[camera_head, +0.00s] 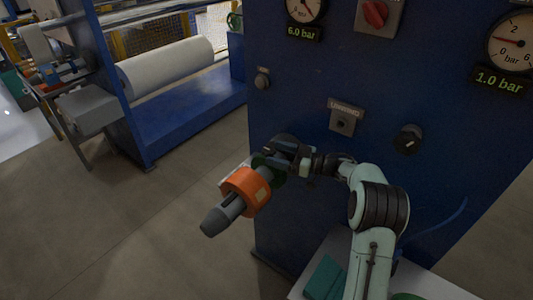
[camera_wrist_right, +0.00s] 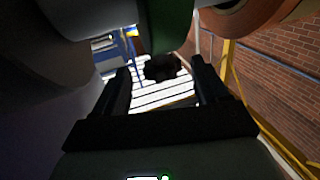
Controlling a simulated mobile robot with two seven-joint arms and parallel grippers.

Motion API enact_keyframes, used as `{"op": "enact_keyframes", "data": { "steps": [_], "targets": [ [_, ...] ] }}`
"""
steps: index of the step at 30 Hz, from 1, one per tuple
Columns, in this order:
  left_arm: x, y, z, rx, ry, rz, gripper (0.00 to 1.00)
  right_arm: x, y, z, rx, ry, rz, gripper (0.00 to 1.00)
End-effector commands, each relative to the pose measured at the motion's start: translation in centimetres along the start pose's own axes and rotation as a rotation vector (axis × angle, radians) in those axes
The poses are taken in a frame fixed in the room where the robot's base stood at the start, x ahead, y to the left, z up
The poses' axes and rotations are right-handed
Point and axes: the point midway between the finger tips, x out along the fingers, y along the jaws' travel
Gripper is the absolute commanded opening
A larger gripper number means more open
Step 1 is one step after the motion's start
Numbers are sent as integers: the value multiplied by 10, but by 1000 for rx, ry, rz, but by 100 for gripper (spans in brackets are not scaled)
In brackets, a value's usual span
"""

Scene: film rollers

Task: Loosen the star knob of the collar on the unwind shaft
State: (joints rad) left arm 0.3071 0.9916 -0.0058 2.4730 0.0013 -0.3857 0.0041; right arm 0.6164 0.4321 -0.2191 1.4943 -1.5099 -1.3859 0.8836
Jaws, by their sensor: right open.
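The unwind shaft (camera_head: 222,214) sticks out from the blue machine toward the lower left, with an orange ring (camera_head: 246,191) around it. Behind the ring sits the green collar (camera_head: 268,167), partly covered by my gripper; it also shows in the wrist view (camera_wrist_right: 167,25). The dark star knob (camera_wrist_right: 163,68) hangs below the collar in the wrist view. My right gripper (camera_head: 280,152) is at the collar, open, with one finger on each side of the knob in the wrist view (camera_wrist_right: 160,72). I cannot tell whether the fingers touch it. My left gripper is out of view.
The blue machine panel (camera_head: 330,75) stands close behind the gripper, with an unwind switch (camera_head: 343,120), a black dial (camera_head: 408,139) and gauges. A light table (camera_head: 425,283) is below my right arm. A white roll (camera_head: 168,66) lies at the back left. The floor at left is clear.

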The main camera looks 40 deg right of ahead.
Motion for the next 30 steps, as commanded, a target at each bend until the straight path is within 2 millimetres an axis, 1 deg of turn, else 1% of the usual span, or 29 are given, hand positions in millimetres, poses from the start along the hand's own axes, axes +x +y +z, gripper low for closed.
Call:
{"op": "enact_keyframes", "data": {
  "steps": [1, 6, 9, 12, 17, 30],
  "targets": [
    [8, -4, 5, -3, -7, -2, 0, -15, 0, 5, 0, -4, 4, 73],
    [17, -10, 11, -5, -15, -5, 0, -51, 0, 4, 1, -4, 3, 73],
    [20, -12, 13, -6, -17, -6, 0, -66, 0, 4, 1, -3, 1, 73],
    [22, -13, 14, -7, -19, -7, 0, -77, 0, 3, 1, -2, 0, 73],
    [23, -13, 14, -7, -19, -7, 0, -84, 0, 1, 0, -1, 0, 73],
    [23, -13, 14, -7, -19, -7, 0, -83, 0, 1, 1, -1, -1, 73]
  ]
}}
